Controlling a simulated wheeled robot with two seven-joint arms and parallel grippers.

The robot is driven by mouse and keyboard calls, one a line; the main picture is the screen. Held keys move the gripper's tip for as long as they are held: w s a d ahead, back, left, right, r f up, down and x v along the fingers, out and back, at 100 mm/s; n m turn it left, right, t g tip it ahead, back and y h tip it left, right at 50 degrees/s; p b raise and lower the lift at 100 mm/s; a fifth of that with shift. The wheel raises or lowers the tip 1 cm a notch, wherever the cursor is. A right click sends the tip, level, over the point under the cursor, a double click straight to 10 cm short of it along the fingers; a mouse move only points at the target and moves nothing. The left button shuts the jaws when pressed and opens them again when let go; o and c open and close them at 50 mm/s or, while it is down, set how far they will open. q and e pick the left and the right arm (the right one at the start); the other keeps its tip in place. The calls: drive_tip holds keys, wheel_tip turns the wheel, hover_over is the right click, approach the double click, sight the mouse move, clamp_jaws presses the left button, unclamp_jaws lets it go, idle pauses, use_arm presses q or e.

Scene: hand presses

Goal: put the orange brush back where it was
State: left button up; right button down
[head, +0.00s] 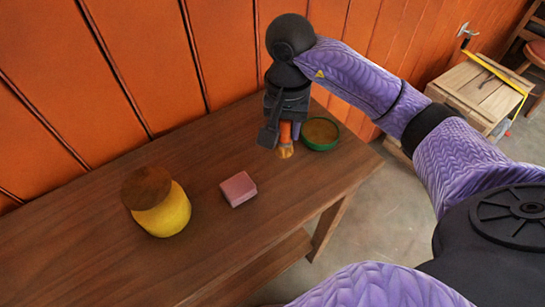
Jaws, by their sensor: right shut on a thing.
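The orange brush (285,134) is in my right gripper (284,128), between its dark fingers. Its orange handle and tan lower end point down, just above or touching the wooden table; I cannot tell which. The gripper hides the upper part of the brush. The gripper points down over the far right part of the table, just left of a green bowl (320,147). My left gripper is not in view.
A pink block (238,189) lies mid-table (110,220). A yellow jar with a brown lid (165,214) stands to the left. An orange panelled wall (140,60) runs behind the table. A wooden crate (475,95) stands on the floor at right.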

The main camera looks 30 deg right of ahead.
sight(285, 146)
wheel_tip(285, 146, down, 6)
drive_tip(key=shift+r+b, duration=0.2)
drive_tip(key=shift+b, duration=0.4)
drive_tip(key=shift+r, duration=0.15)
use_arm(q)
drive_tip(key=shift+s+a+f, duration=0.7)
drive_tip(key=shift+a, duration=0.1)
use_arm(e)
drive_tip(key=c, duration=0.7)
unclamp_jaws()
drive_tip(key=shift+c, duration=0.2)
drive_tip(key=o, duration=0.4)
drive_tip(key=shift+c, duration=0.2)
use_arm(q)
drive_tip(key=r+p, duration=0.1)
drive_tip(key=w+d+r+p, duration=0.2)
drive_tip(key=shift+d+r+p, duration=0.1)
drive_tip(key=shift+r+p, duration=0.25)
drive_tip(key=shift+p, duration=0.05)
use_arm(e)
wheel_tip(285, 146, up, 12)
